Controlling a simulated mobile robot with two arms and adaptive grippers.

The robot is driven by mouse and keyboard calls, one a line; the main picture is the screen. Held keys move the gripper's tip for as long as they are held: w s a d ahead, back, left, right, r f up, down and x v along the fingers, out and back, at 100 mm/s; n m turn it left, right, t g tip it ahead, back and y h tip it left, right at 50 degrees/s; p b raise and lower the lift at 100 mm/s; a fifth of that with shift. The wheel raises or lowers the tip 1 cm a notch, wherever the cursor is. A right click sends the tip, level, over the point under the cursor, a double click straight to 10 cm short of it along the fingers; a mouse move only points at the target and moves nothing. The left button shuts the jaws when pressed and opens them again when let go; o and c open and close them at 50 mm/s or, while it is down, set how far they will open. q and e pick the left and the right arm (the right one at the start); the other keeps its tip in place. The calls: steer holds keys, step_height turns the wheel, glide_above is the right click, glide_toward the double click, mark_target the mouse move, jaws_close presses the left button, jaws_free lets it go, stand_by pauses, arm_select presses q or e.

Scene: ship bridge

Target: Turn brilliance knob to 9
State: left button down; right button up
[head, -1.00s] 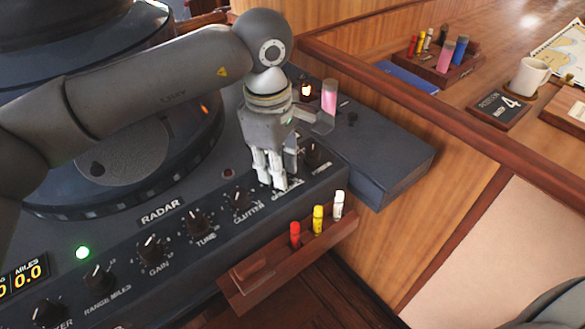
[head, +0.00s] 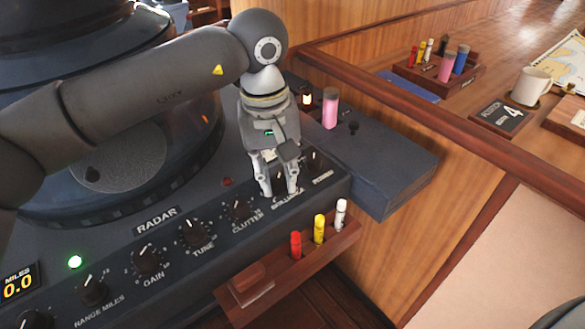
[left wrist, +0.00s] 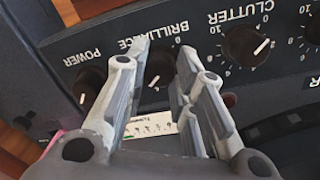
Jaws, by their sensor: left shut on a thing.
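The radar panel (head: 115,262) carries a row of black knobs. The brilliance knob (left wrist: 160,66) shows in the left wrist view between my left gripper's fingers, under the upside-down label BRILLIANCE. A white pointer mark shows on it, but I cannot read its number. My left gripper (head: 279,189) points down at this knob, shut on it with one finger on either side. In the head view the fingers largely hide the knob. The same gripper fills the lower part of the left wrist view (left wrist: 160,75). My right gripper is not in view.
The clutter knob (head: 238,207) and power knob (head: 313,160) sit close on either side. A wooden rack (head: 325,254) with red, yellow and white markers projects below the panel. A pink cylinder (head: 330,108) stands behind the gripper. A mug (head: 530,82) is farther right.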

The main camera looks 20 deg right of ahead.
mark_target(279, 176)
arm_select(q)
steer(key=m, duration=0.5)
steer(key=shift+s+d+m, duration=0.1)
steer(key=shift+m, duration=0.2)
steer(key=shift+f+m+g+p, duration=0.1)
steer(key=shift+m+g+p, duration=0.25)
steer(key=shift+m, duration=1.95)
steer(key=c, duration=1.2)
jaws_free()
steer(key=shift+d, duration=0.15)
steer(key=shift+r, duration=0.45)
steer(key=r, duration=1.1)
steer(key=shift+w+r, duration=0.2)
steer(key=shift+w, duration=0.1)
